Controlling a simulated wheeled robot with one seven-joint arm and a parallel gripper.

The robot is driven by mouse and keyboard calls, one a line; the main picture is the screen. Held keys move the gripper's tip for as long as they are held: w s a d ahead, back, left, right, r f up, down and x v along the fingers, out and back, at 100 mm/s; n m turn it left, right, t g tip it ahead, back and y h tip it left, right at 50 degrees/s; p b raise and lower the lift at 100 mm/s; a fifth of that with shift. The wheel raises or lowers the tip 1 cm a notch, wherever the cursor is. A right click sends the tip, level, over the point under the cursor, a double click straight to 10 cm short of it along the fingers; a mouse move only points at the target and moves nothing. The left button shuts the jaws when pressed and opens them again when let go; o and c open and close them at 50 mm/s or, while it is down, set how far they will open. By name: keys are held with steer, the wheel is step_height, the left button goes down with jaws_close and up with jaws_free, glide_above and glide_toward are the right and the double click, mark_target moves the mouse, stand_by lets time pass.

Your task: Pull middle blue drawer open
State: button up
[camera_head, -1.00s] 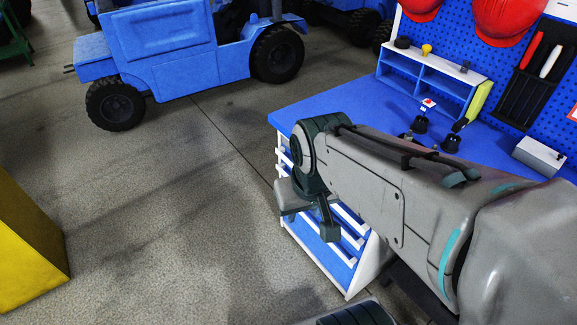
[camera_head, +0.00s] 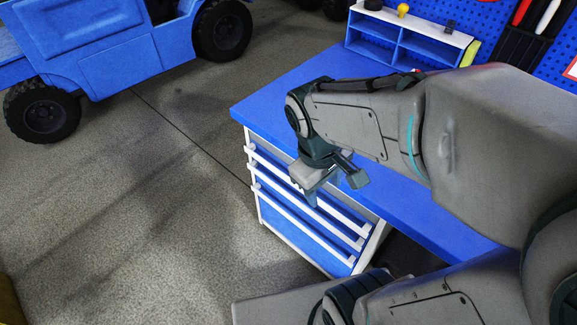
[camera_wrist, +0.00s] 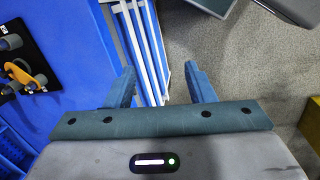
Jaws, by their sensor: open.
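The blue drawer unit under the workbench has white handle bars across its blue fronts. The middle blue drawer (camera_head: 264,174) looks shut and is partly hidden by my gripper. My gripper (camera_head: 336,190) hangs in front of the upper part of the unit in the head view, pointing down. In the wrist view my gripper (camera_wrist: 162,86) has its two blue-green fingers spread wide. White handle bars (camera_wrist: 150,45) run past beyond the fingertips, toward the left finger. Nothing shows held, and contact with a handle cannot be told.
The blue workbench top (camera_head: 285,90) overhangs the drawers, with a blue-and-white shelf (camera_head: 405,42) at its back. A blue vehicle (camera_head: 110,50) stands at the far left. Grey floor (camera_head: 130,200) left of the drawers is clear. A yellow block (camera_wrist: 311,125) shows in the wrist view.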

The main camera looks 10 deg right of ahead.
step_height(320, 180, down, 13)
steer(key=w+n+g+h+b, duration=0.2)
steer(key=n+h+b, duration=0.2)
steer(key=n+b, duration=0.4)
steer(key=n+t+h+b, duration=1.05)
steer(key=n+b, duration=0.75)
steer(key=n, duration=1.2)
glide_toward(298, 204)
steer(key=shift+t+y, duration=0.85)
steer(key=b+x, duration=0.1)
steer(key=x, duration=0.2)
steer(key=b+x, duration=0.2)
steer(key=s+b+x, duration=0.1)
steer(key=b+x, duration=0.1)
steer(key=x, duration=0.1)
steer(key=shift+w+d+r, duration=0.25)
steer(key=shift+d, duration=0.35)
jaws_close()
